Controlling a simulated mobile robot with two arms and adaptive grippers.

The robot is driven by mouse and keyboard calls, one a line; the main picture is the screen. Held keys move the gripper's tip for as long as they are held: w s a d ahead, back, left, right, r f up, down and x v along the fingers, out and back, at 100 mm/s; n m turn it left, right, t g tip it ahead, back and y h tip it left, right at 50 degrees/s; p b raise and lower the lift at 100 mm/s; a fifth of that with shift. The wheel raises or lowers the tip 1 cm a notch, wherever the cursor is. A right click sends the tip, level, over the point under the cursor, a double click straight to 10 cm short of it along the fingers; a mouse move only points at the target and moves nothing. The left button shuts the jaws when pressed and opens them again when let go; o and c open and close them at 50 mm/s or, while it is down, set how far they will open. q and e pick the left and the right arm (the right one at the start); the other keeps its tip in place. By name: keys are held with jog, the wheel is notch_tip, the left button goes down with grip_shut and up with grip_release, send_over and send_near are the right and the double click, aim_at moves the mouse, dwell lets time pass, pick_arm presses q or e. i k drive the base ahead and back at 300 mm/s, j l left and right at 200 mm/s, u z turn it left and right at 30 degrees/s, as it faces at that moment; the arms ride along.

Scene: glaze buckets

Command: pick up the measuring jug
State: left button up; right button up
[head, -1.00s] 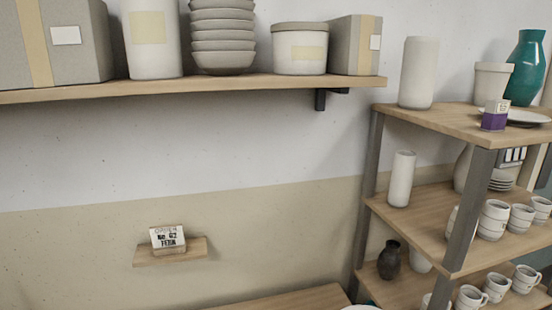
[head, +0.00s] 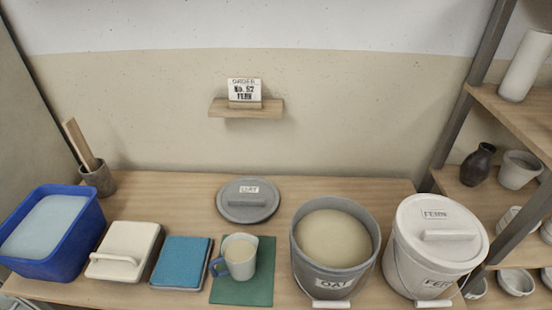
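The measuring jug (head: 240,258) stands upright on a green mat (head: 256,290) near the front of the wooden table. It is pale with a blue handle on its left side and holds a cream-coloured liquid. Nothing covers it. Neither of my grippers is in the head view.
A grey open bucket labelled OAT (head: 334,278) stands right of the jug, and a closed white FERN bucket (head: 436,250) beyond it. A grey lid (head: 249,201) lies behind the jug. A blue sponge-like block (head: 182,262), a white handled box (head: 125,250) and a blue tub (head: 88,240) stand left.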

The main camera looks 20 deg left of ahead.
aim_at(239, 251)
jog(key=u, duration=0.85)
